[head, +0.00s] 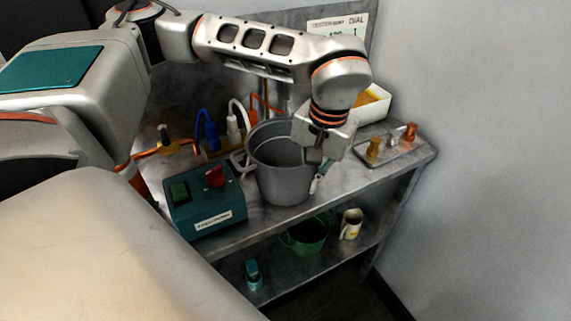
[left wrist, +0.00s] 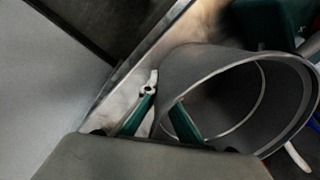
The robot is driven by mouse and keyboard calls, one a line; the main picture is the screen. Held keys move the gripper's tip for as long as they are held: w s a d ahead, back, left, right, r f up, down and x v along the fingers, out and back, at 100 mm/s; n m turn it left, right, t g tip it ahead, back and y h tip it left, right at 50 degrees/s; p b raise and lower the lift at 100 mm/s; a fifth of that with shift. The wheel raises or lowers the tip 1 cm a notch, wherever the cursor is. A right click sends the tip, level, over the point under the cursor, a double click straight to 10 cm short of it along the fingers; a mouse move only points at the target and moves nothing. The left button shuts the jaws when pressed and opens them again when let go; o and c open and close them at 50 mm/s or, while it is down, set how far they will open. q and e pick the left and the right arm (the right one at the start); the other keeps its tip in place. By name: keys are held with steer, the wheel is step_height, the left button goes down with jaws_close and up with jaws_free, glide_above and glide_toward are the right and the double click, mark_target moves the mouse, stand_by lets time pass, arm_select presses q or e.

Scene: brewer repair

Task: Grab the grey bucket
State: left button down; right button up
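The grey bucket (head: 283,187) stands upright on the top shelf of the metal bench, with a handle on its left side. My left gripper (head: 316,167) reaches down over the bucket's right rim. In the left wrist view, the bucket (left wrist: 192,65) fills the right half, its open mouth facing right. There the two green-padded fingers of my left gripper (left wrist: 165,108) are apart and straddle the bucket wall, one inside the mouth and one outside. A gap shows between the outer finger and the wall. My right gripper is not in view.
A teal switch box (head: 205,203) with a red knob stands left of the bucket. Blue and white cables (head: 210,135) are behind. A green bucket (head: 305,236) and a mug (head: 351,224) stand on the lower shelf.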

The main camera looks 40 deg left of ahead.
arm_select(q)
steer(key=shift+r, duration=0.1)
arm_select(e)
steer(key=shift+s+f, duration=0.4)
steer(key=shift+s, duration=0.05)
